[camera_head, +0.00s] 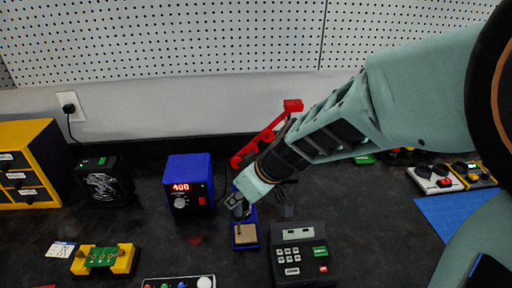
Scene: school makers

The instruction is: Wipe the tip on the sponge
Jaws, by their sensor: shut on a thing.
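A tan sponge (246,234) sits in the front of a blue soldering stand (248,246) on the dark bench, just left of the keypad device. My gripper (238,208) is low over the back of this stand, just behind the sponge. It is shut on what I take to be the soldering iron, which is mostly hidden by the gripper. I cannot make out the iron's tip or tell whether it touches the sponge.
A blue soldering station (188,184) reading 400 stands left of my gripper. A black keypad device (302,253) is close on the right. A red arm-like tool (264,136) stands behind. A yellow holder (104,261) with a green board is front left.

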